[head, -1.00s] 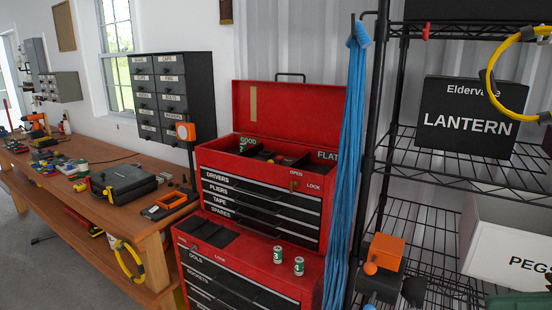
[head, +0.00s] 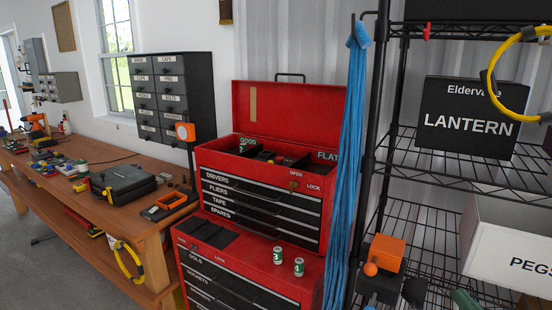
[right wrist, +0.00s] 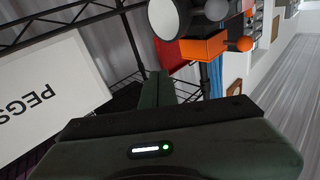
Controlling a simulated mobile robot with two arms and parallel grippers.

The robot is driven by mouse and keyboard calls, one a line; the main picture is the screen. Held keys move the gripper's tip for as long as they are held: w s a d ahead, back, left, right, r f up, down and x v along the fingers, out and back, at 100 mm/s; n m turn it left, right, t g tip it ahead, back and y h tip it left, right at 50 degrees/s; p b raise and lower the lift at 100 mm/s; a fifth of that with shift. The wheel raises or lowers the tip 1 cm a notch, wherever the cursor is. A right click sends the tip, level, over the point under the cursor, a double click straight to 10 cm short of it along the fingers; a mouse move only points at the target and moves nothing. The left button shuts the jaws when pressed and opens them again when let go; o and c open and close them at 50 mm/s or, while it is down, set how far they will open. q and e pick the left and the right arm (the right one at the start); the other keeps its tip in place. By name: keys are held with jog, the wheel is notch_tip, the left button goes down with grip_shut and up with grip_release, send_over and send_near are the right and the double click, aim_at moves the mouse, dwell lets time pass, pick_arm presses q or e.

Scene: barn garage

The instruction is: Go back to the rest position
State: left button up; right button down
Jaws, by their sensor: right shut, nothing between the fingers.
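My right gripper (head: 467,300) shows only as a small dark green part at the bottom edge of the head view, in front of the wire shelf and left of the white PEGS box (head: 510,250). In the right wrist view its dark green fingers (right wrist: 160,85) are together, with nothing held. The PEGS box (right wrist: 45,95) lies to their left in that view, apart from them. An orange block (right wrist: 203,47) and a round grey-white disc show beyond the fingertips. My left gripper is not in view.
The wire shelf (head: 425,180) holds a black LANTERN box (head: 465,118) and a hanging yellow cable. A red tool chest (head: 285,265) with two small cans on top stands at the middle. Blue straps (head: 346,170) hang beside the shelf. A wooden workbench (head: 100,205) runs along the left.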

jog(key=s+a+f+m+g+h, duration=0.1)
jog(key=s+a+f+g+h, duration=0.2)
jog(key=f, duration=0.5)
jog(key=s+a+f+m+g+h, duration=0.2)
jog(key=s+f+g, duration=0.35)
jog(key=f, duration=0.25)
jog(key=s+a+f+n+g+y, duration=0.1)
jog(key=s+a+f+n+g, duration=0.1)
jog(key=s+a+f+g, duration=0.35)
jog(key=s+a+f+n+g+y, duration=0.2)
jog(key=s+a, duration=0.5)
jog(key=s, duration=0.2)
notch_tip(320, 180, down, 28)
jog(key=s+b, duration=0.2)
jog(key=b, duration=0.1)
jog(key=s+d+f+g+b, duration=0.2)
jog(key=s+d+f, duration=0.1)
jog(key=s+f, duration=1.4)
notch_tip(320, 180, down, 2)
jog(key=shift+n+h, duration=0.3)
jog(key=shift+n, duration=0.1)
